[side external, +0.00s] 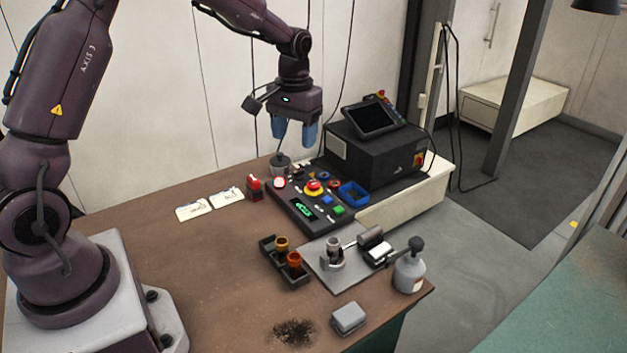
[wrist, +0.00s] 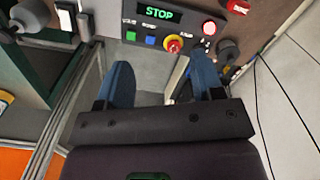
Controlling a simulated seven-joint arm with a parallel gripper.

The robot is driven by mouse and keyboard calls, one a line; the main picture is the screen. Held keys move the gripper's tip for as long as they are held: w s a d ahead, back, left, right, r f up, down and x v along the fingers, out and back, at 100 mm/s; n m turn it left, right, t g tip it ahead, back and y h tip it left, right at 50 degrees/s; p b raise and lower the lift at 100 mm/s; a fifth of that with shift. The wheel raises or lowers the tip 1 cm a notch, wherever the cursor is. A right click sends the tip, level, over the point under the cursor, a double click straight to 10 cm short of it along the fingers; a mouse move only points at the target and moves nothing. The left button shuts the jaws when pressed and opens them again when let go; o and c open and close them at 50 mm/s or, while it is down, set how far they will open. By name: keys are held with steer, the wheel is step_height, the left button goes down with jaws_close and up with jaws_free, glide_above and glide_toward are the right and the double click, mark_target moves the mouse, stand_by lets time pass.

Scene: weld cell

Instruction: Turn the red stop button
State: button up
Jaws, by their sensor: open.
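The red stop button (side external: 314,186) has a yellow collar and sits on the black control panel (side external: 288,207). In the wrist view the red stop button (wrist: 173,44) shows whole, just beyond my fingertips and between their lines. My gripper (side external: 295,140) points down with blue fingers, high above the back of the panel and apart from the button. In the wrist view my gripper (wrist: 161,74) is open, with nothing between its fingers. The panel's green display (wrist: 159,13) reads STOP.
Blue and green buttons, a lit red-white lamp (side external: 279,183) and a blue tray (side external: 354,194) surround the button. A black box with a tilted screen (side external: 374,118) stands behind right. A grey jar (side external: 280,163) stands behind the panel. The bench's left part is mostly clear.

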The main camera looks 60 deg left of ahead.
mark_target(314, 182)
steer(key=w+a+f+n, duration=0.4)
steer(key=w+a+f, duration=0.15)
steer(key=w, duration=0.25)
step_height(314, 182, down, 12)
steer(key=shift+w+f, duration=0.15)
steer(key=shift+f, duration=0.05)
steer(key=shift+c, duration=0.3)
